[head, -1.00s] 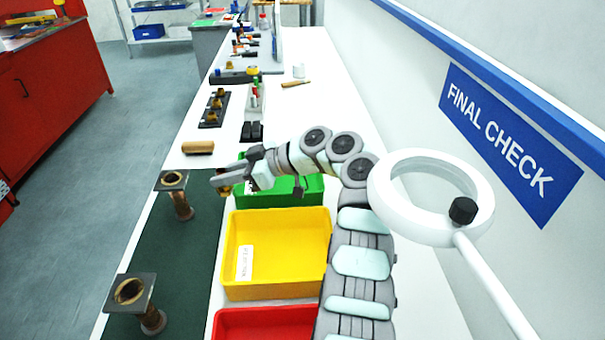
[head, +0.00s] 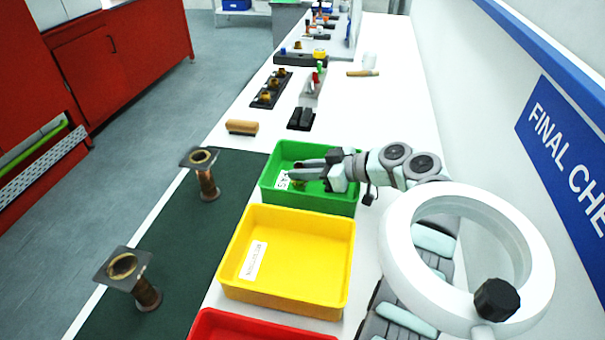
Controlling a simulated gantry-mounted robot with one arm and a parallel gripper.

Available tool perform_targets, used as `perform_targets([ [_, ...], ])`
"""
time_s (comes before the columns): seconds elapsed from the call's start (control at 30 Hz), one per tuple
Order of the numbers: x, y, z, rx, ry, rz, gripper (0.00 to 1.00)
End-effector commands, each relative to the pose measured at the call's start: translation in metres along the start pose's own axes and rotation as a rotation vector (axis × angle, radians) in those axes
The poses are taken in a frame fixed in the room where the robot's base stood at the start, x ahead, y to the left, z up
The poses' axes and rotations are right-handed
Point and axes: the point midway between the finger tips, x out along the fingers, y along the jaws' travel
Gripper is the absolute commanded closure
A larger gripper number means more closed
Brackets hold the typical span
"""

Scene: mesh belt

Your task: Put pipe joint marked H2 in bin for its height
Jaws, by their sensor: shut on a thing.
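My gripper (head: 296,170) is over the green bin (head: 335,203), its fingers low at the bin's left part. It is shut on a small brass-coloured pipe joint (head: 298,184), mostly hidden by the fingers; no mark on it can be read. The yellow bin (head: 290,306) stands in front of the green one, and the red bin (head: 235,325) is partly cut off at the bottom edge. The green and yellow bins carry white labels, too small to read surely.
Two pipe pieces with square plates, one farther (head: 207,181) and one nearer (head: 146,292), stand on the dark green mat (head: 185,240). A wooden-looking block (head: 242,127) and black blocks (head: 301,118) lie beyond the bins. A white ring lamp (head: 400,270) fills the right foreground.

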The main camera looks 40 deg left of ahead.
Motion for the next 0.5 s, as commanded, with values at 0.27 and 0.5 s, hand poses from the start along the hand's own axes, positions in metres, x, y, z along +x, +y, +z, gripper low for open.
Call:
perform_targets([
  [0.27, 0.0013, 0.0003, 0.0028, -0.002, 0.000, 0.001, 1.00],
  [0.5, 0.0016, 0.0004, 0.0037, -0.002, -0.001, 0.001, 0.67],
])
